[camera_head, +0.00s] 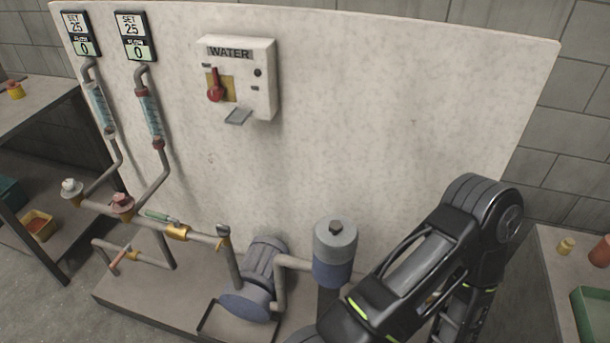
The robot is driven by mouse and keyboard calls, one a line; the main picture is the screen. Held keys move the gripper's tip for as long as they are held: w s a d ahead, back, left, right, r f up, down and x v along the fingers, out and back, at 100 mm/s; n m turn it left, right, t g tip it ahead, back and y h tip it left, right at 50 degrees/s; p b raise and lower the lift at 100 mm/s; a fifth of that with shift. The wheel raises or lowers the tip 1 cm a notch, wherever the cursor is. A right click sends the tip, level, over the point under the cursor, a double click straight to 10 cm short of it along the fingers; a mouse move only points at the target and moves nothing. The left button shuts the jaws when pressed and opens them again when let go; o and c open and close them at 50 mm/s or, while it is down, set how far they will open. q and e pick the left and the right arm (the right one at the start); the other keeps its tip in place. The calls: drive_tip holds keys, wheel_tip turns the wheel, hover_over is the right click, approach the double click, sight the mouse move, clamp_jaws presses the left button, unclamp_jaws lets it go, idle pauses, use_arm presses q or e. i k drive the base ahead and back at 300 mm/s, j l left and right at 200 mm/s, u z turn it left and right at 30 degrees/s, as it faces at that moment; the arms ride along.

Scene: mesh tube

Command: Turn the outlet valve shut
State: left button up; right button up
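A pipe rig stands on a low base against a pale panel. A valve with a green lever (160,216) and a brass body (177,232) sits on the horizontal pipe, its lever lying roughly along the pipe. Below it, a valve with an orange-red lever (120,260) sits on a lower pipe, its lever slanting across the pipe. A white knob (72,187) and a red knob (122,204) are at the feet of the two flow tubes. No label shows which is the outlet valve. Neither gripper is in view; only my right arm shows at the lower right.
A blue-grey pump (258,280) and a grey-topped cylinder (335,250) stand right of the valves. A WATER switch box (240,78) with a red handle is on the panel. Both flow displays read 0. Side tables (40,105) (552,262) stand left and right.

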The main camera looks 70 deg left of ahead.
sight(159, 216)
drive_tip(key=u, duration=0.5)
drive_tip(key=j+u, duration=0.1)
drive_tip(key=u, duration=0.35)
drive_tip(key=j+u, duration=0.1)
drive_tip(key=u, duration=0.4)
drive_tip(key=j+u, duration=0.1)
drive_tip(key=u, duration=0.35)
drive_tip(key=j+u, duration=0.1)
drive_tip(key=u, duration=0.85)
drive_tip(key=j+u, duration=0.15)
drive_tip(key=u, duration=0.35)
drive_tip(key=z, duration=1.55)
drive_tip(key=k+j, duration=0.45)
drive_tip(key=j, duration=0.3)
